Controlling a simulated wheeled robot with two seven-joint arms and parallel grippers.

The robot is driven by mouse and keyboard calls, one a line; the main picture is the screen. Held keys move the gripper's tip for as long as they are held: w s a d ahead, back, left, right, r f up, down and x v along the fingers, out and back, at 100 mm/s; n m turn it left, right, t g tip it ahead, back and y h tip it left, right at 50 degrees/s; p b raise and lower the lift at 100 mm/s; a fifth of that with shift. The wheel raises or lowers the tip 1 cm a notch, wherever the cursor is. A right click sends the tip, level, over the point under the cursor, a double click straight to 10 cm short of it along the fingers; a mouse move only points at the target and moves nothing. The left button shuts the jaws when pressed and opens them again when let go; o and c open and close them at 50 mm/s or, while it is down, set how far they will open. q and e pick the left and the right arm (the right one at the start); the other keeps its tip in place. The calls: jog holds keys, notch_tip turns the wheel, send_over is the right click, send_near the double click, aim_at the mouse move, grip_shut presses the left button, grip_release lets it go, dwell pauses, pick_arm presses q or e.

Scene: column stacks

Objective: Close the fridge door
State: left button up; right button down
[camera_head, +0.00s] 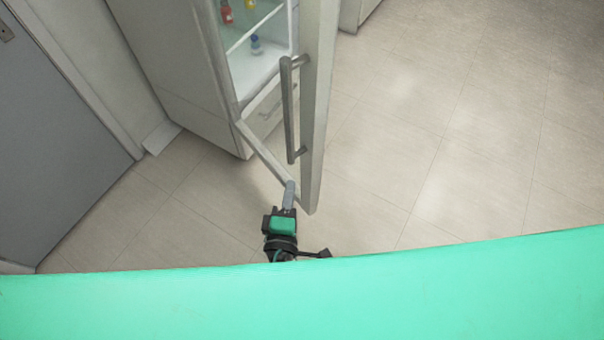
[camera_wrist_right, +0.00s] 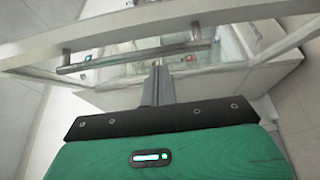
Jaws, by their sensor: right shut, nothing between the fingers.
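The fridge (camera_head: 185,65) stands at the upper left in the head view, with its inside showing. Its door (camera_head: 318,100) is swung wide open toward me, with a grey bar handle (camera_head: 289,110) on its outer face. My right gripper (camera_head: 290,188) is shut and empty, near the lower end of the door, just left of its bottom corner. In the right wrist view the shut fingers (camera_wrist_right: 157,78) point toward the door (camera_wrist_right: 160,22) and its handle (camera_wrist_right: 135,56). I cannot tell whether the fingertips touch the door. My left gripper is not in view.
Small bottles (camera_head: 227,12) stand on the fridge shelves. A grey room door (camera_head: 55,140) is at the left. The tiled floor (camera_head: 430,130) right of the fridge door is clear. A white cabinet (camera_head: 355,12) shows at the top.

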jog(key=p, duration=0.2)
send_near(310, 136)
jog(key=w+a, duration=0.2)
jog(key=w, duration=0.1)
jog(key=shift+w+d+r+p, duration=0.25)
jog(key=shift+w+d+p, duration=0.65)
jog(key=shift+w+d, duration=0.25)
jog(key=shift+w+d+f, duration=0.15)
jog(key=shift+w+d, duration=0.1)
jog(key=shift+d, duration=0.2)
jog(key=shift+d, duration=0.1)
